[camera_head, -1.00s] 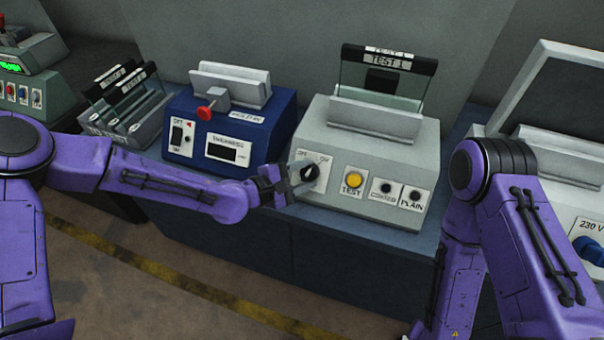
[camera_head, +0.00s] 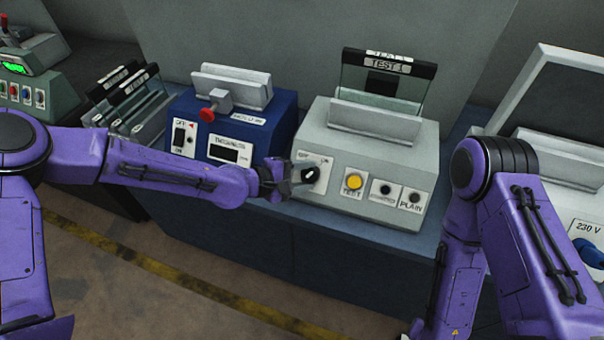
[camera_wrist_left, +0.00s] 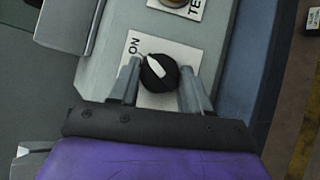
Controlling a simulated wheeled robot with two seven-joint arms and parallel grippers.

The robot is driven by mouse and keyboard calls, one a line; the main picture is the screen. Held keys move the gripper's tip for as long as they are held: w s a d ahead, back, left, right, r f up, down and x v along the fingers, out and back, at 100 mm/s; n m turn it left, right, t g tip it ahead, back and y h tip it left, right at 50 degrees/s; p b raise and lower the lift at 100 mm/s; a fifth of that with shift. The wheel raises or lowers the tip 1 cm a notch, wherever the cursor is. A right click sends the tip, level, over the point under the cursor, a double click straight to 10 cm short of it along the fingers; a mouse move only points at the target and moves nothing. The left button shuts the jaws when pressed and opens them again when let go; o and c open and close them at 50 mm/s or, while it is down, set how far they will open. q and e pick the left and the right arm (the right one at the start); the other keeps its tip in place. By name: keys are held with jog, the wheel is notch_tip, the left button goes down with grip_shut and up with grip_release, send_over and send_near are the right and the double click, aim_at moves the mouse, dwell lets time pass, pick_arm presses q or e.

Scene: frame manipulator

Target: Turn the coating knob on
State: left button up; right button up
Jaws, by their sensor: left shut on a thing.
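The black round knob (camera_head: 311,175) with a white pointer sits on a white plate on the front of the grey test machine (camera_head: 372,158). In the left wrist view the knob (camera_wrist_left: 159,73) lies between the two fingers, and its pointer slants up and left, roughly toward the ON label (camera_wrist_left: 133,45). My left gripper (camera_head: 304,173) is shut on the knob. In the left wrist view, the fingers of the left gripper (camera_wrist_left: 160,77) stand on either side of it. My right arm (camera_head: 470,220) is at the right, with its gripper out of view.
A yellow TEST button (camera_head: 354,182) and two black sockets (camera_head: 399,191) are right of the knob. A glass plate (camera_head: 380,92) stands on top of the machine. A blue device (camera_head: 230,130) with a red knob stands close on the left.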

pick_arm(q)
jog(key=o, duration=1.1)
jog(key=shift+w+r, duration=0.15)
jog(key=shift+c, duration=0.2)
jog(key=b+v, duration=0.1)
jog(key=v, duration=0.9)
jog(key=shift+s+a, duration=0.2)
jog(key=shift+s, duration=0.05)
